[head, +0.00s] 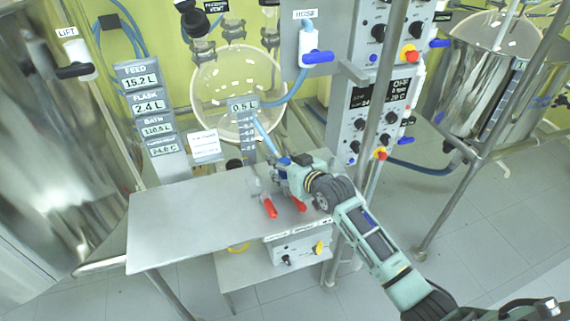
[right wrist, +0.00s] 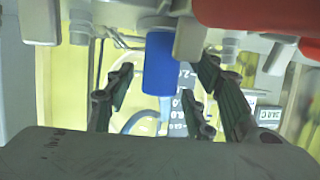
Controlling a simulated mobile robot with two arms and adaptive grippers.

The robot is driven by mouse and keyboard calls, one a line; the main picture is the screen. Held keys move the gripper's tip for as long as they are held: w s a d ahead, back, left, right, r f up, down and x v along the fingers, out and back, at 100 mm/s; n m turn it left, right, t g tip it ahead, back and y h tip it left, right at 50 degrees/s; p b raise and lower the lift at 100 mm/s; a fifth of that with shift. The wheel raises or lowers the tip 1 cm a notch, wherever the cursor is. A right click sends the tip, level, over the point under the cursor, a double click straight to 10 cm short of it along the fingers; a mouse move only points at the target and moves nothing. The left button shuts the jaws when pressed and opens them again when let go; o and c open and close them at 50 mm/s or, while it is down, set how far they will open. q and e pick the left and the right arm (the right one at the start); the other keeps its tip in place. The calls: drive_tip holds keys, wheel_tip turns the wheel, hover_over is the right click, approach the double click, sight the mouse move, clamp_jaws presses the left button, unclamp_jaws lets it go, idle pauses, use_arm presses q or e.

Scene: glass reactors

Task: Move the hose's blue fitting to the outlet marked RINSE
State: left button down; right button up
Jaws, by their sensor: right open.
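The blue fitting (right wrist: 158,62) hangs between the fingers of my right gripper (right wrist: 168,78) in the right wrist view. The fingers are open, with gaps on both sides of the fitting. In the head view my right gripper (head: 285,174) is at the back right of the steel table, by two red-handled valves (head: 269,207). A light blue hose (head: 265,134) slopes down to the fitting (head: 284,161) there. Small plates below the valves (head: 304,229) are too small to read, so I cannot tell which outlet is RINSE. My left gripper is not in view.
The steel table (head: 178,220) is bare at left and front. A display column (head: 143,105) stands behind it at left, a glass vessel (head: 210,85) behind the middle. A control panel (head: 375,112) and a metal post rise close to the right of my gripper.

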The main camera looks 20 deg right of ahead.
drive_tip(key=shift+s+f, duration=0.1)
drive_tip(key=shift+s, duration=0.05)
drive_tip(key=v, duration=1.1)
drive_tip(key=shift+s+r, duration=0.25)
drive_tip(key=shift+s, duration=0.05)
